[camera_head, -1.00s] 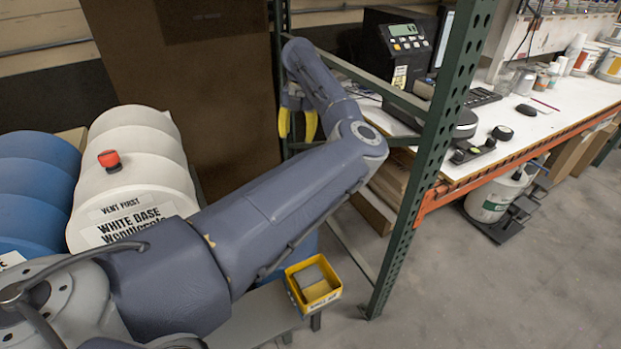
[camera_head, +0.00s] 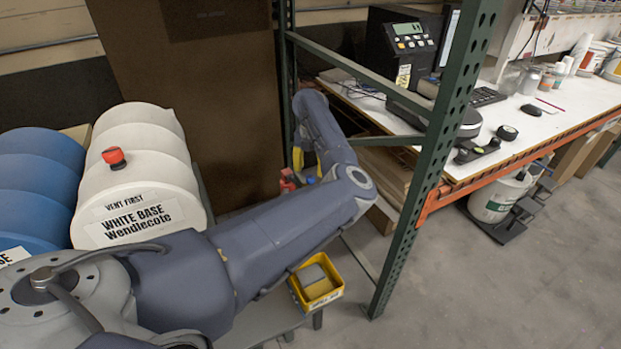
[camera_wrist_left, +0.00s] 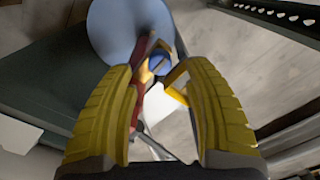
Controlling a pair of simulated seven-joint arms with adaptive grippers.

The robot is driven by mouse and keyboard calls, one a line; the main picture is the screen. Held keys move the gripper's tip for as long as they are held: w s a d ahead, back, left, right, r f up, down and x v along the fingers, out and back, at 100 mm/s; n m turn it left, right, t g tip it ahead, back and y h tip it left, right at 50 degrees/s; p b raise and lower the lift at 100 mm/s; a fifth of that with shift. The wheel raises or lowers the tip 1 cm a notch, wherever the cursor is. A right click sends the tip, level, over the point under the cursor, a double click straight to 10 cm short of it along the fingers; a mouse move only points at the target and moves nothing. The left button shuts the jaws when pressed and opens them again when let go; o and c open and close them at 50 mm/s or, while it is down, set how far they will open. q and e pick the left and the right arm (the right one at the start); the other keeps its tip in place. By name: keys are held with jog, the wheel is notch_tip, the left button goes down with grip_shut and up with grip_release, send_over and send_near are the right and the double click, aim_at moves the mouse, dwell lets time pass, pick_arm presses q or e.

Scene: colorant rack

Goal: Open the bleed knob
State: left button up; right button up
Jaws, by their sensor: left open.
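My left gripper (camera_wrist_left: 158,70) is open in the left wrist view, its two yellow ribbed fingers apart. Ahead of and between the fingertips are a small blue round part (camera_wrist_left: 156,63), a red part (camera_wrist_left: 138,82) and a yellow bracket-like piece (camera_wrist_left: 175,78), near a large pale blue round container (camera_wrist_left: 130,25). In the head view a red fitting (camera_head: 288,181) shows beside the gripper, which is mostly hidden by my left arm. A red knob (camera_head: 114,157) stands on the white drum (camera_head: 140,185) labelled "VENT FIRST". I cannot tell which part is the bleed knob.
A green perforated rack post (camera_head: 430,160) stands right of my left arm. A yellow bin (camera_head: 333,297) is below the arm. A workbench (camera_head: 540,125) with a scale is at the right; the floor there is mostly clear.

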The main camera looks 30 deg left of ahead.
aim_at(310, 177)
pick_arm(q)
jog(key=shift+f, duration=2.2)
grip_shut()
